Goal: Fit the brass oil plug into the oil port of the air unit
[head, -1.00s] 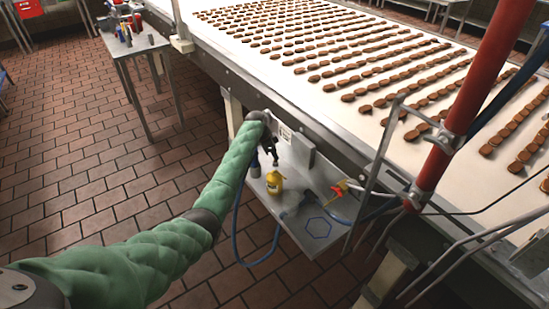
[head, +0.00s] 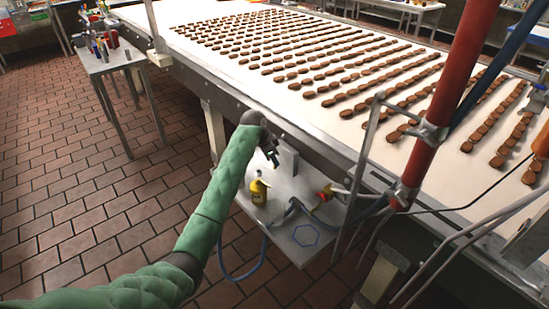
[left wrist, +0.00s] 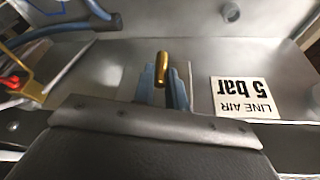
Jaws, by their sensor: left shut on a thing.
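The brass oil plug (left wrist: 161,68) is a small gold cylinder. In the left wrist view it stands up between the two blue-grey fingertips of my left gripper (left wrist: 163,85), which is shut on it. In the head view my left gripper (head: 271,155) is above the shelf, in front of the small upright panel; the plug is too small to make out there. The air unit and its oil port cannot be clearly made out; a grey fitting with a blue hose (head: 292,207) lies on the shelf. My right gripper is not in view.
A yellow bottle (head: 258,192) stands on the metal shelf (head: 283,243) near my gripper. A red and yellow part (head: 326,192) is at the right. A white label reading LINE AIR 5 bar (left wrist: 246,97) is on the metal. A conveyor (head: 240,40) with biscuits runs behind.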

